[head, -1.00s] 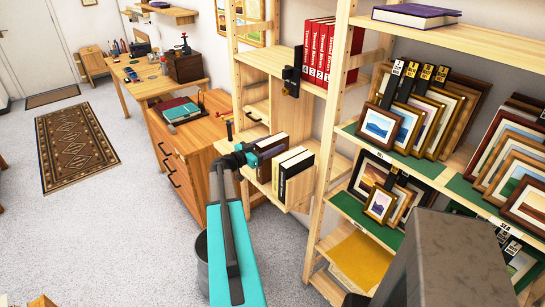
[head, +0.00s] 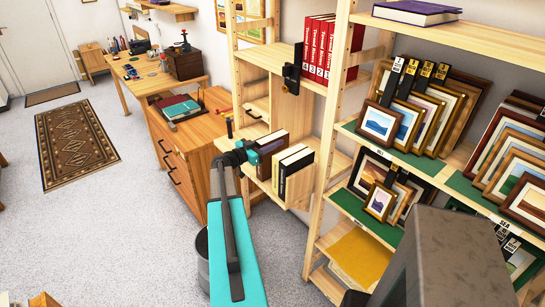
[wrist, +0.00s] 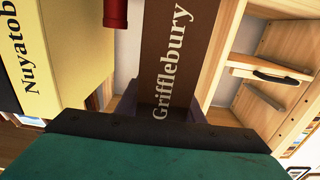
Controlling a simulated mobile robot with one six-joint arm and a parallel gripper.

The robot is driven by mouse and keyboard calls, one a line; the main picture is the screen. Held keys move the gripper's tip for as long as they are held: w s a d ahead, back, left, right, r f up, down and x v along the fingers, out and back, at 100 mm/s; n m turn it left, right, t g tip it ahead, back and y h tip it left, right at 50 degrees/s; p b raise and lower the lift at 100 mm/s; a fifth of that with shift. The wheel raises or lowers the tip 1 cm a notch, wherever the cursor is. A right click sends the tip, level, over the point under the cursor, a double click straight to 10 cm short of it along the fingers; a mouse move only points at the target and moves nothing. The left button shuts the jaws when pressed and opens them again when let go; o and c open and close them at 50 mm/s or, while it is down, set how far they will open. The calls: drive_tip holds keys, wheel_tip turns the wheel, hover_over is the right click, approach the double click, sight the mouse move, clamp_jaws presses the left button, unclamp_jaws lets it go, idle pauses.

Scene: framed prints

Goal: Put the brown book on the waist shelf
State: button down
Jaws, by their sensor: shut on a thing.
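The waist shelf (head: 264,187) is the pale wood board under these books. Whether the book's bottom touches the board is hidden.
Red books (head: 318,50) and a black bookend (head: 291,72) are on the shelf above. A wooden drawer cabinet (head: 190,160) stands to the left.

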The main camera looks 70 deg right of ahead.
drive_tip(key=shift+r, duration=0.25)
idle(0.3)
drive_tip(key=shift+r+b, duration=1.8)
drive_tip(key=shift+r, duration=3)
